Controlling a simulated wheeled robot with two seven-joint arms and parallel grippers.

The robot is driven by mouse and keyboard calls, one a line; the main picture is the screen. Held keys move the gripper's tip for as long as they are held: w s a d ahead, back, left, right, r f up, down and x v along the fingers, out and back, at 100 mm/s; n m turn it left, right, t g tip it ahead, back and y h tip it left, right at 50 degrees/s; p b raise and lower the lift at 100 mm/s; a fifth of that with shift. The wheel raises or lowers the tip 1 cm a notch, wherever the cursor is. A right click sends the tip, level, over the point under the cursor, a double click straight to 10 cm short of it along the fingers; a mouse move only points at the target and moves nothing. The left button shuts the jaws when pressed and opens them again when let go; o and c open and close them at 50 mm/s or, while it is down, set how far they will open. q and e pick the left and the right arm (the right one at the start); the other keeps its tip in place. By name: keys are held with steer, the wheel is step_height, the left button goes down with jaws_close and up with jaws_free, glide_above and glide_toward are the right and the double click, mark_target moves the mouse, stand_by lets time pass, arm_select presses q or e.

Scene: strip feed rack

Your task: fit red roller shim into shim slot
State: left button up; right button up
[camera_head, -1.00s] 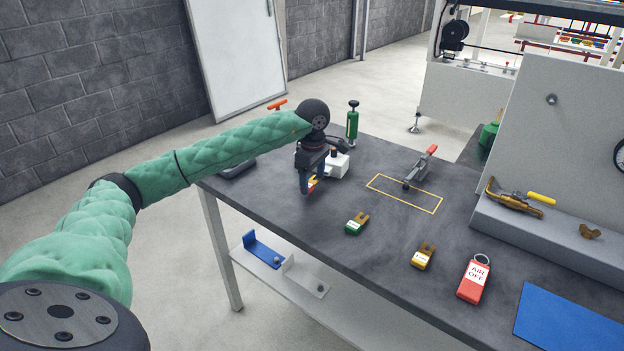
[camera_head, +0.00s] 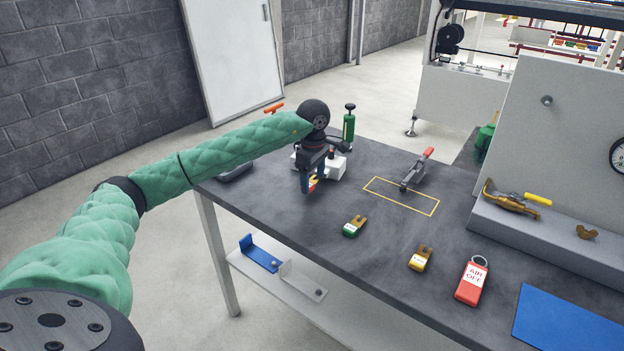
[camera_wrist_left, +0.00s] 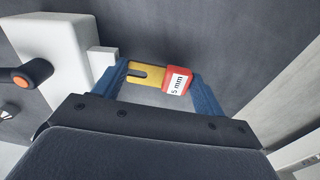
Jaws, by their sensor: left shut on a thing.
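My left gripper (camera_head: 312,186) is at the far left part of the table, beside a white block-like fixture (camera_head: 333,166). It is shut on the red roller shim (camera_wrist_left: 178,80), a piece with a red end labelled "5 mm" and a yellow forked plate. In the left wrist view the shim lies across between the blue fingers (camera_wrist_left: 155,84), its fork towards the white fixture (camera_wrist_left: 65,55). The fork appears apart from the fixture. In the head view the fingers hide most of the shim. I cannot make out the shim slot. My right gripper is not in view.
A green shim (camera_head: 354,227) and a yellow shim (camera_head: 420,257) lie on the dark table (camera_head: 320,240). A red "AIR OFF" tag (camera_head: 473,283), a toggle clamp (camera_head: 415,172) by a yellow outline, and a blue mat (camera_head: 570,322) are to the right. A green-handled tool (camera_head: 349,125) stands behind the fixture.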

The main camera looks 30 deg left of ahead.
mark_target(315, 181)
arm_select(q)
steer(key=shift+w, duration=0.7)
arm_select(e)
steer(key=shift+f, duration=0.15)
arm_select(q)
steer(key=o, duration=1)
steer(key=shift+o, duration=0.2)
steer(key=shift+r, duration=0.15)
step_height(315, 181, up, 6)
steer(key=shift+f+b, duration=0.1)
steer(key=shift+b, duration=0.6)
steer(key=shift+r, duration=0.85)
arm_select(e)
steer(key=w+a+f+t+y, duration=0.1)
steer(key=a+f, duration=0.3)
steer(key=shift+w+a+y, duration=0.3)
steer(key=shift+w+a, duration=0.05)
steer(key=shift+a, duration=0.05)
